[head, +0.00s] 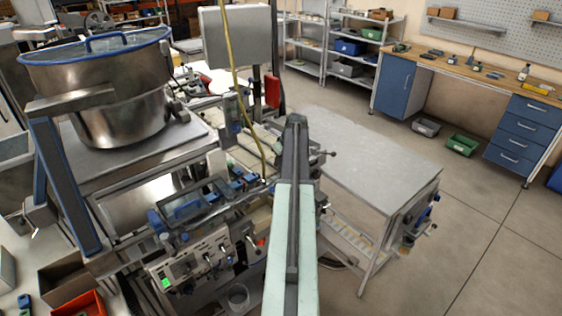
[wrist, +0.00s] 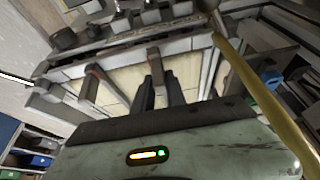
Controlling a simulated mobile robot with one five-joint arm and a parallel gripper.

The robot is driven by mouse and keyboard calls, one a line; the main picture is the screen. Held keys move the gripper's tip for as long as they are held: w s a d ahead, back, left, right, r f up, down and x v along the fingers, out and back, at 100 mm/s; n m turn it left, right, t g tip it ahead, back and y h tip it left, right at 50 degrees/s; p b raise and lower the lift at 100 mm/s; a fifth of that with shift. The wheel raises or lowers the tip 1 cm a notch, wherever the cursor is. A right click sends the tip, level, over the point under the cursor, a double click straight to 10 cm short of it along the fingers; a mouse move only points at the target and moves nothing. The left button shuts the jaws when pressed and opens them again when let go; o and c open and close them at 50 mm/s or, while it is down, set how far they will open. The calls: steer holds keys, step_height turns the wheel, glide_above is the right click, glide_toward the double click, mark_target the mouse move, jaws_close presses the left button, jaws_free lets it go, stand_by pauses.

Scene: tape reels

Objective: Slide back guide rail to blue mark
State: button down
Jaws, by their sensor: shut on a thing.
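In the wrist view the back guide rail (wrist: 128,52) is a long grey bar across a cream conveyor bed, with upright grey tabs standing off it. My gripper (wrist: 159,92) reaches over the bed with its two dark fingers close around the middle tab (wrist: 154,61), shut on it. In the head view my own arm runs away from me over the machine and hides the fingers and the held tab. I cannot make out the blue mark in either view.
A yellow hose (head: 232,62) hangs beside my arm and passes close on the right in the wrist view (wrist: 245,85). A steel bowl (head: 115,95) and a control panel (head: 192,262) stand left.

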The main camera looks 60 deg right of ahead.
steer(key=shift+a, duration=0.1)
stand_by(0.3)
steer(key=c, duration=1.4)
jaws_free()
steer(key=shift+o, duration=0.2)
steer(key=p+v, duration=0.7)
steer(key=shift+r, duration=0.4)
steer(key=shift+s, duration=0.15)
steer(key=shift+a, duration=0.1)
